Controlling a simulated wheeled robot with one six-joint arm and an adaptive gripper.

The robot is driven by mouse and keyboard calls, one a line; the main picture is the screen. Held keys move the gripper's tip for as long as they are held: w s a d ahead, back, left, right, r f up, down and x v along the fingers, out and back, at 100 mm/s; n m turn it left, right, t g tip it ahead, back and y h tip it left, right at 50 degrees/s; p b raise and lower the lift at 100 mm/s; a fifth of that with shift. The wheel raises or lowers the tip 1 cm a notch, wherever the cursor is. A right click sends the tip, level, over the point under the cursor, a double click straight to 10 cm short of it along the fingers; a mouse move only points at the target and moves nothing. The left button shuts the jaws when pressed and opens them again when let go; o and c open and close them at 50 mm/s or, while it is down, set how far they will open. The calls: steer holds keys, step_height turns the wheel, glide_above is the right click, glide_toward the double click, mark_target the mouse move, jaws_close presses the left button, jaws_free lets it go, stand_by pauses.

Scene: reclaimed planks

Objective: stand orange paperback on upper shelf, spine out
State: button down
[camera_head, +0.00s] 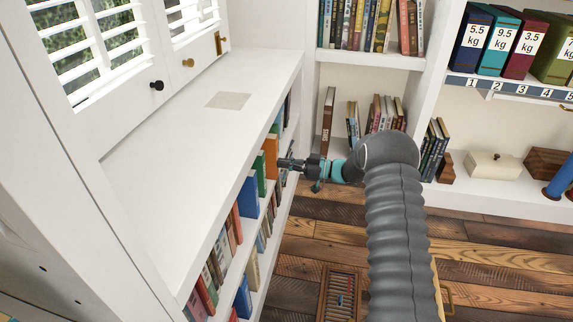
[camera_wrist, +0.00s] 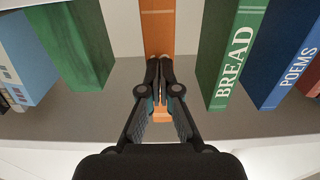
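The orange paperback (camera_head: 271,155) stands upright on the upper tier of the low white bookcase, its spine facing out into the room. In the wrist view the orange spine (camera_wrist: 157,30) rises behind my fingers, with its foot on the grey shelf board (camera_wrist: 105,122). My gripper (camera_wrist: 160,70) is in front of the spine with its two fingertips together and nothing visible between them. The fingertips look close to or against the spine; whether they touch is unclear. In the head view my gripper (camera_head: 281,162) is just right of the book.
A green BREAD book (camera_wrist: 232,60) and a blue POEMS book (camera_wrist: 288,55) stand right of the orange one in the wrist view, with a gap between. Another green book (camera_wrist: 72,45) is at left. The white bookcase top (camera_head: 190,130) is mostly clear.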

steer(key=shift+w+a, duration=0.1)
steer(key=shift+a, duration=0.65)
steer(key=shift+d, duration=0.1)
steer(key=d, duration=0.3)
steer(key=shift+s+d, duration=0.35)
steer(key=shift+d, duration=0.05)
stand_by(0.4)
